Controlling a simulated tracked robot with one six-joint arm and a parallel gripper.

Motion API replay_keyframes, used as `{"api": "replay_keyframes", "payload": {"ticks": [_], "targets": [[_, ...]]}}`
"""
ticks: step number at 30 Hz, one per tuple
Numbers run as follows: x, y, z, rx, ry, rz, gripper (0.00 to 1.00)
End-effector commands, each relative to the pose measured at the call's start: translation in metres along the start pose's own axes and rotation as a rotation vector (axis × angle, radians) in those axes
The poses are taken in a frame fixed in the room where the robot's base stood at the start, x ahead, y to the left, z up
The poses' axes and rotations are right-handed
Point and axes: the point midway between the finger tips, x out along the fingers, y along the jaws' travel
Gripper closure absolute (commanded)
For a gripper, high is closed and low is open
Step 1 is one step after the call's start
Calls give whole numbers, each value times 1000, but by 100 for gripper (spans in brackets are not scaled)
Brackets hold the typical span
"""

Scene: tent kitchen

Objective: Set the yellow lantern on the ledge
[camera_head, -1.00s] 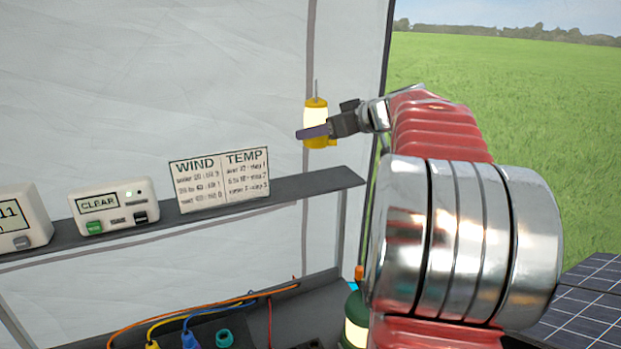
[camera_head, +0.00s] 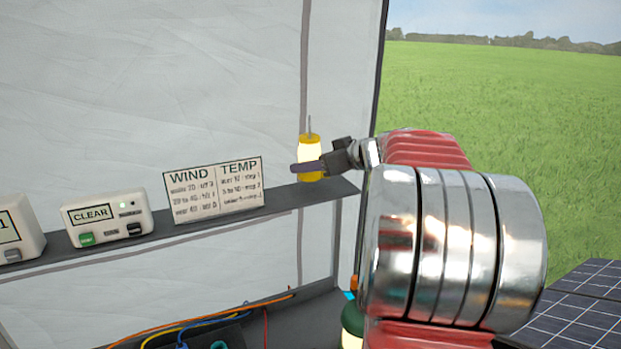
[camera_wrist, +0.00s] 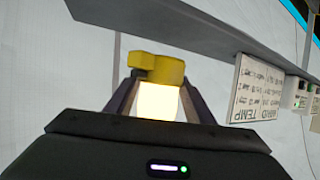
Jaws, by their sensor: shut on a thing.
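The yellow lantern (camera_head: 310,148) has a glowing pale middle, yellow ends and a thin spike on top. My gripper (camera_head: 308,168) is shut around its middle and holds it upright at the right end of the grey ledge (camera_head: 285,200). In the head view the lantern's base appears at about the ledge's surface; I cannot tell whether it touches. In the wrist view the lantern (camera_wrist: 160,95) sits between both fingers, with the ledge (camera_wrist: 185,32) close beyond its yellow end.
A WIND/TEMP card (camera_head: 213,190) stands on the ledge left of the lantern. A CLEAR box (camera_head: 106,217) and another white box (camera_head: 18,228) stand further left. A green lantern (camera_head: 352,322) and cables (camera_head: 215,317) are below. The tent wall is behind.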

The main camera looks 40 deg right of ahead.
Motion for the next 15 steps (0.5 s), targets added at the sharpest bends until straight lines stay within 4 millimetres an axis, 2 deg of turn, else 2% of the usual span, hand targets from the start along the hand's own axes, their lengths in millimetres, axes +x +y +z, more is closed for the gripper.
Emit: {"api": "replay_keyframes", "payload": {"ticks": [7, 15], "targets": [[0, 0, 1, 0, 1, 1, 89], [11, 1, 28, 1, 0, 1, 89]]}}
